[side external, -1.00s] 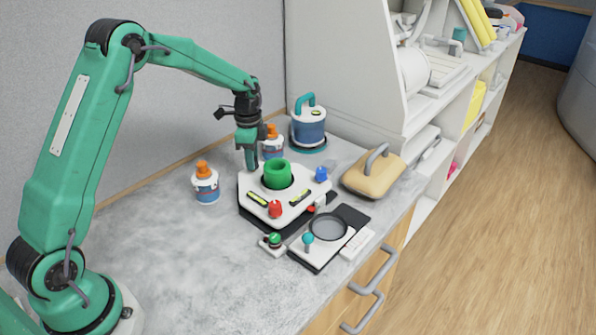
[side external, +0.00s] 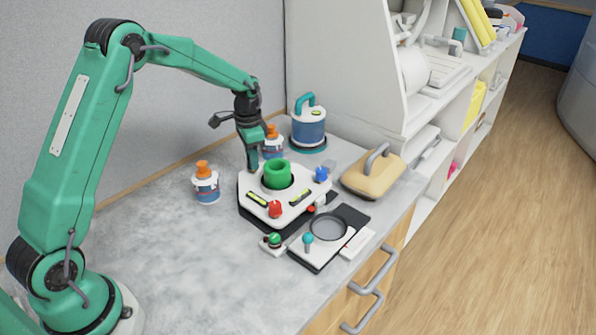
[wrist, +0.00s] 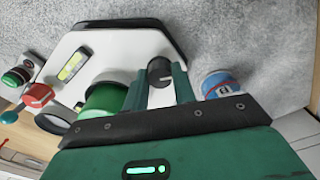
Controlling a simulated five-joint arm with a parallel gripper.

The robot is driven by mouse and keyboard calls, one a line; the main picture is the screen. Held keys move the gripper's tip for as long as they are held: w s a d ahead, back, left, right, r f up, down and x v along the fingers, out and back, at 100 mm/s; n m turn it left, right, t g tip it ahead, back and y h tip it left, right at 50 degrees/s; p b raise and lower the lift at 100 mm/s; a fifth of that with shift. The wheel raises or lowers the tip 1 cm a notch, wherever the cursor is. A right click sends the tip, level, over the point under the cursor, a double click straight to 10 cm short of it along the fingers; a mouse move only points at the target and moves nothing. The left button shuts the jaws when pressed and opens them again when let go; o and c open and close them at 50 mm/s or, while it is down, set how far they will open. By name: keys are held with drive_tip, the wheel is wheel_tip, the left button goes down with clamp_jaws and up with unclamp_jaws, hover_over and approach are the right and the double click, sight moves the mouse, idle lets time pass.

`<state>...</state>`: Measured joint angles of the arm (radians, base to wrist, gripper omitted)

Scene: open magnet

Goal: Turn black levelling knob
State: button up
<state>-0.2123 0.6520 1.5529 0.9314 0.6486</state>
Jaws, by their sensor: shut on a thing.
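The black levelling knob (wrist: 159,72) sits at a corner of the white triangular device (wrist: 125,50) in the wrist view. My gripper (wrist: 158,78) points down with one finger on each side of the knob and is shut on it. In the side external view my gripper (side external: 258,160) is at the device's back left corner (side external: 247,185), and the black knob is hidden there. A green cylinder (side external: 277,174) stands in the middle of the device, close to my gripper. A red knob (side external: 275,209) and a blue knob (side external: 321,174) are at its other corners.
Orange-capped bottles stand left (side external: 206,185) and behind (side external: 272,143) my gripper. A blue canister (side external: 309,127) is at the back, a tan block with a handle (side external: 373,174) at the right. A plate with a round dish (side external: 327,227) lies in front. The left worktop is clear.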

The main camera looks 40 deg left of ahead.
idle(0.3)
drive_tip(key=o, duration=1)
wheel_tip(320, 180, up, 7)
drive_tip(key=shift+r, duration=0.4)
